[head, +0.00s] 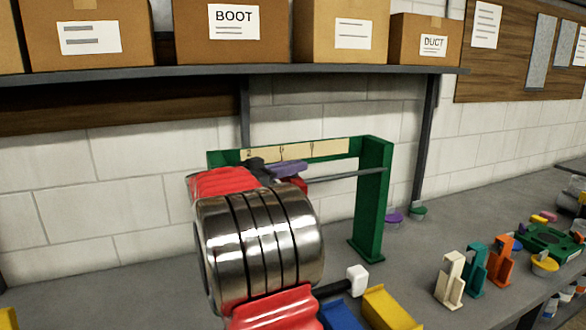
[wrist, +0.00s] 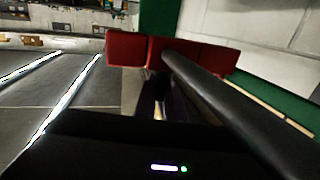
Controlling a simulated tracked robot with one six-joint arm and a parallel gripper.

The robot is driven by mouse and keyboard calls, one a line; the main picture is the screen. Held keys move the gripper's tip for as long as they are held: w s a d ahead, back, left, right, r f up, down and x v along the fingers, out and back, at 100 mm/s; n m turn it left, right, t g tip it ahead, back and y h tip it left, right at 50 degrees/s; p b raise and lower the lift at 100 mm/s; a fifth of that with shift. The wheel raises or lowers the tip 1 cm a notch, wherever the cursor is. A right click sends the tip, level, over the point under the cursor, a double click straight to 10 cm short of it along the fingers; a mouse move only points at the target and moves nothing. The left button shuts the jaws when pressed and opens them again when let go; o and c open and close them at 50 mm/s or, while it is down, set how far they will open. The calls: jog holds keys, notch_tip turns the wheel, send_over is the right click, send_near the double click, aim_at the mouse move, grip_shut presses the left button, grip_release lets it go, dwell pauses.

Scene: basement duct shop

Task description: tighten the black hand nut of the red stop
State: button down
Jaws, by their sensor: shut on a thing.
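The red stop (head: 297,186) sits on the rod of the green frame, largely hidden behind my arm in the head view. In the wrist view the red stop (wrist: 126,48) spans the top middle, right in front of my gripper (wrist: 163,75). In the head view my gripper (head: 258,165) is a dark shape at the stop, partly covered by my arm. It is shut on the black hand nut, which the fingers almost wholly hide. I cannot tell how tight the nut is. A purple part (head: 287,169) shows just above the red stop.
The green frame (head: 372,200) stands on the grey bench, with a scale strip (head: 300,151) along its top and a grey rod (head: 345,175). Cream, teal and orange pieces (head: 475,270) stand to the right. Boxes line the shelf (head: 150,72) above. Bench between frame and pieces is clear.

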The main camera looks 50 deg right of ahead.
jog(key=shift+w+r, duration=0.2)
jog(key=shift+r, duration=0.05)
jog(key=c, duration=2.2)
grip_release()
jog(key=shift+f, duration=0.1)
jog(key=o, duration=0.4)
jog(key=shift+f, duration=0.1)
jog(key=shift+c, duration=0.2)
jog(key=shift+s, duration=0.1)
notch_tip(320, 180, up, 10)
